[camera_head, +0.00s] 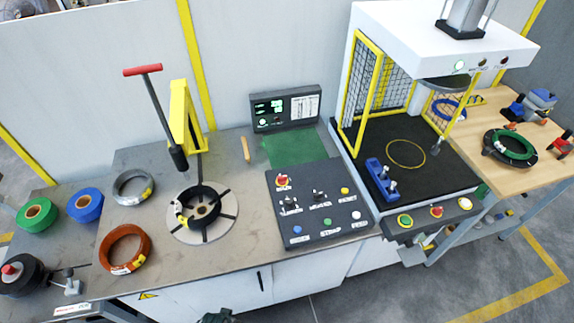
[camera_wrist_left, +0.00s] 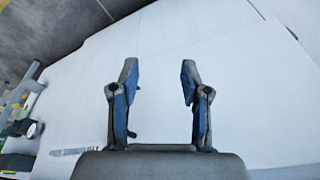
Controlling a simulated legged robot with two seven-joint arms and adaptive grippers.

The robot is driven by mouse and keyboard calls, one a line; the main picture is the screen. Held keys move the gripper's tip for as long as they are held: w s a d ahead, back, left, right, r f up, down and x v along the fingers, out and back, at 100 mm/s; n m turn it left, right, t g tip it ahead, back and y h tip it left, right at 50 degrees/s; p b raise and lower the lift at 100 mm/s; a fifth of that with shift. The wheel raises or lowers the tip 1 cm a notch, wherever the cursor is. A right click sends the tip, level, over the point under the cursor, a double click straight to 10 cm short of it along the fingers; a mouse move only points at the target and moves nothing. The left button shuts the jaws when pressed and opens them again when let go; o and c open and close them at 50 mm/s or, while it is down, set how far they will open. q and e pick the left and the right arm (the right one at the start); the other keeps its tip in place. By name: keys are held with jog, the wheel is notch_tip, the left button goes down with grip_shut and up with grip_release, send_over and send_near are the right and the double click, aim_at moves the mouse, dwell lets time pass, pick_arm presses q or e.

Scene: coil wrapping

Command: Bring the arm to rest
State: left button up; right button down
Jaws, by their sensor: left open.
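My left gripper (camera_wrist_left: 159,80) shows in the left wrist view with its two fingers apart and nothing between them. A plain white surface lies beyond the fingers. In the head view a small dark green-grey part (camera_head: 216,317) shows at the bottom edge, in front of the white cabinet; I cannot tell which part of me it is. No arm reaches over the bench (camera_head: 240,215) in the head view. My right gripper is not in view.
On the bench are a black coil on a round turntable (camera_head: 228,222), a copper coil (camera_head: 124,248), a grey coil (camera_head: 133,187), green and blue rolls (camera_head: 36,214) and a button panel (camera_head: 318,205). A yellow-framed press (camera_head: 408,150) stands right. A wooden table (camera_head: 485,115) carries a green coil.

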pick_arm(q)
jog(key=s+f+g, duration=0.1)
jog(key=s+f, duration=0.2)
jog(key=f, duration=0.7)
jog(key=s+f, duration=0.3)
jog(key=f, duration=0.6)
jog(key=s+a+f, duration=0.3)
jog(key=s+f, duration=0.8)
jog(key=s, duration=0.4)
jog(key=shift+a+g, duration=0.2)
jog(key=shift+g, duration=0.2)
